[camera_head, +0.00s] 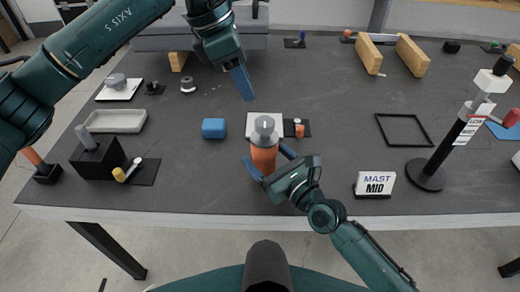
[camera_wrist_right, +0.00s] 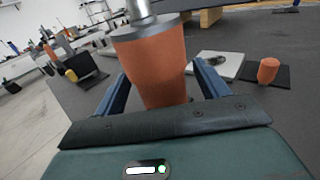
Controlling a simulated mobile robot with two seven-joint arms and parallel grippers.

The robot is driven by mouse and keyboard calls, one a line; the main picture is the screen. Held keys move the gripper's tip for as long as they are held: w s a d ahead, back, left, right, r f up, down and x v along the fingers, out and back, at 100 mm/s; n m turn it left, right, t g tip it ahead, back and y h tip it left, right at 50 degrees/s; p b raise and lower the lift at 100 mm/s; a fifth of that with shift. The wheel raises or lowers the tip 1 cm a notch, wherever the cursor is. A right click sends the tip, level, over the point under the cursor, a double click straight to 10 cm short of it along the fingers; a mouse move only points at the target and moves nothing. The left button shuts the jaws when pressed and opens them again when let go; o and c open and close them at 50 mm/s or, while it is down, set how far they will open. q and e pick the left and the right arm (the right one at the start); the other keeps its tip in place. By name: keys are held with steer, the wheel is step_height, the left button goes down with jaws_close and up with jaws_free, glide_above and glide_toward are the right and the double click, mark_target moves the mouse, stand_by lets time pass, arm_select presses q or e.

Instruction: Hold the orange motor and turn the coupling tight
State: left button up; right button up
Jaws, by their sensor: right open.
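The orange motor (camera_head: 264,158) stands upright near the front middle of the table, with a grey metal coupling (camera_head: 264,126) on its top. In the right wrist view the motor (camera_wrist_right: 157,65) stands between the two blue fingers, and the coupling (camera_wrist_right: 140,10) is cut off by the top edge. My right gripper (camera_head: 269,165) is open around the motor's lower part, with a finger on each side. My left gripper (camera_head: 242,82) is up and behind the motor, apart from it, pointing down. Its blue fingers overlap in the view, so their gap is hidden.
A white plate (camera_head: 253,120) and a small orange part (camera_head: 299,130) on a dark pad lie just behind the motor. A blue block (camera_head: 213,128) is to the left. Table around the block is clear.

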steer(key=shift+x, duration=1.45)
steer(key=c, duration=1.5)
steer(key=shift+c, duration=0.2)
